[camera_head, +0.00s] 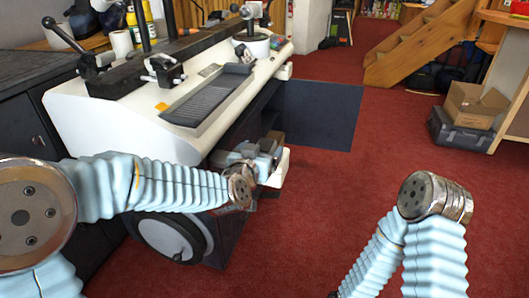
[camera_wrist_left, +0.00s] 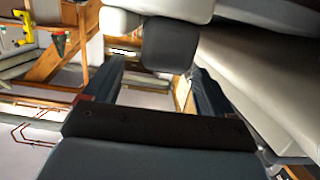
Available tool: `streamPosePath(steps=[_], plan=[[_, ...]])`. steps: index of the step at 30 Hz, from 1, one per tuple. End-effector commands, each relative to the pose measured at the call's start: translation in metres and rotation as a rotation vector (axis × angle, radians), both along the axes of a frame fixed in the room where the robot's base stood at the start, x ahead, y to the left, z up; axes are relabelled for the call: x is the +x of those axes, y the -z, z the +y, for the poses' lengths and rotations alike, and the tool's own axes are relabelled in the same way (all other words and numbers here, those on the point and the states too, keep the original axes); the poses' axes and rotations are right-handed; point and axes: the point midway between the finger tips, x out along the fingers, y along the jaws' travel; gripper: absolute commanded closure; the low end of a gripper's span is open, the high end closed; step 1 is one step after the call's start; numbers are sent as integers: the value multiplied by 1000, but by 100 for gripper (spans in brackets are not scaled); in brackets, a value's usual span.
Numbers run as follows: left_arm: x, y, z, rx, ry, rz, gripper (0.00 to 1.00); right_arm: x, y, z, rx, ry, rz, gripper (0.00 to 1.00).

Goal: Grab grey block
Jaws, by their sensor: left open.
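A dark grey block (camera_wrist_left: 170,45) shows in the left wrist view, just below and against pale rounded machine parts (camera_wrist_left: 160,10). My left gripper (camera_wrist_left: 155,82) is open, with its two dark fingers apart on either side of the block's lower end in that picture. Nothing is clamped between them. In the head view the left gripper (camera_head: 262,156) is beside the front of the white machine (camera_head: 120,115), near a small white part. I cannot clearly make out the grey block there. My right arm shows at the right, but its gripper is out of view.
The white machine carries a dark ribbed plate (camera_head: 208,95) and black clamps. A cardboard box (camera_head: 474,104) and wooden stairs (camera_head: 415,45) are farther back.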

Motion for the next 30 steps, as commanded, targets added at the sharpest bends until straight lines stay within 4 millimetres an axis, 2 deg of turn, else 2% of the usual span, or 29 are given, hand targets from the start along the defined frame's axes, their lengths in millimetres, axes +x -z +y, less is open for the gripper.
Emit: streamPosePath(steps=[3, 7, 16, 27, 30], plan=[[20, 7, -2, 1, -2, 3, 15, 0, -3, 1, 1, -1, 0, 57], [36, 10, -8, 0, 0, 1, 15, 0, -5, 1, 2, -3, 1, 57], [41, 11, -10, -1, 0, 0, 16, -1, -5, 2, 2, -3, 1, 57], [41, 11, -10, 0, 0, 0, 73, -1, -5, 2, 2, -3, 1, 57], [41, 11, -10, 0, 0, -1, 76, -1, -5, 2, 2, -3, 1, 57]])
